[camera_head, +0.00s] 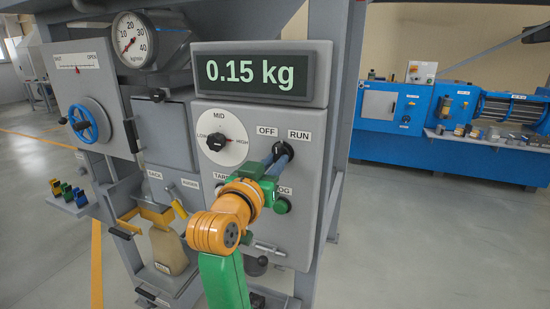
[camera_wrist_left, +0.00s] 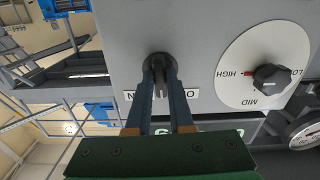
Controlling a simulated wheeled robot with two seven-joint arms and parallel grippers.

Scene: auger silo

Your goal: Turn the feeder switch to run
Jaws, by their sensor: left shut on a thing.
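The feeder switch (camera_head: 281,147) is a small black knob on the grey control box, below the OFF (camera_head: 267,131) and RUN (camera_head: 299,135) labels. My left gripper (camera_head: 276,160) reaches up to it from below, its blue-grey fingers on the knob. In the left wrist view, which is upside down, the fingers of my left gripper (camera_wrist_left: 160,85) are closed on either side of the switch's dark handle (camera_wrist_left: 160,89). The fingers partly cover both labels there. Which label the handle points to is not clear. My right gripper is not in view.
The LOW-MID-HIGH dial (camera_head: 222,137) is beside the switch, its red mark towards HIGH. The display (camera_head: 262,73) above reads 0.15 kg. A blue handwheel (camera_head: 89,121) is at the left. A tan sack (camera_head: 168,248) hangs below. A blue machine (camera_head: 400,120) stands behind right.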

